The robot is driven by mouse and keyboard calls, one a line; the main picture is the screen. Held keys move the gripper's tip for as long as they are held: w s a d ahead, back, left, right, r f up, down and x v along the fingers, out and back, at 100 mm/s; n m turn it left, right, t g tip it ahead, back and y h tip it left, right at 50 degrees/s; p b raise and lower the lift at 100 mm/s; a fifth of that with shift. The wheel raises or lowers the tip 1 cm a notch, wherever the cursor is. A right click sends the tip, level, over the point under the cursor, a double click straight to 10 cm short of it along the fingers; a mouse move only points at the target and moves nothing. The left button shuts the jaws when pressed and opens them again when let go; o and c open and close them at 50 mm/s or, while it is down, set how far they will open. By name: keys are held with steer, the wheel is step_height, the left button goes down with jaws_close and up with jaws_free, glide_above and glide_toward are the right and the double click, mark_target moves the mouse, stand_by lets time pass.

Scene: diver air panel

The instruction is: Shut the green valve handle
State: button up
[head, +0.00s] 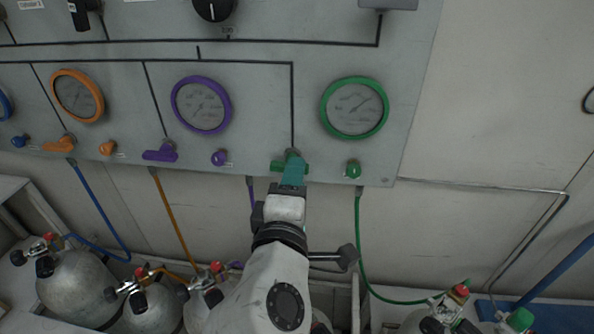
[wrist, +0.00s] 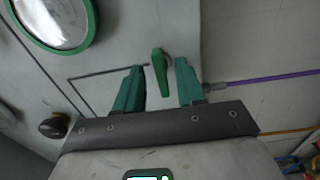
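The green valve handle (head: 277,166) is on the panel below the green-rimmed gauge, mostly hidden behind my gripper (head: 293,173) in the head view. In the wrist view the green valve handle (wrist: 158,71) shows as a slim lever between the two teal fingers of my gripper (wrist: 159,66). The fingers are open, one on each side of the handle, with a visible gap to each. Whether either fingertip touches the valve behind cannot be told.
The green-rimmed gauge (head: 355,108) and a green knob (head: 353,169) are to the right. A purple handle (head: 160,152) and purple knob (head: 219,157) are to the left. Hoses hang below the panel to several grey cylinders (head: 76,286). The wall at right is mostly bare.

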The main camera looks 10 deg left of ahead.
steer(key=s, duration=0.7)
steer(key=shift+s, duration=0.3)
steer(key=shift+a, duration=0.1)
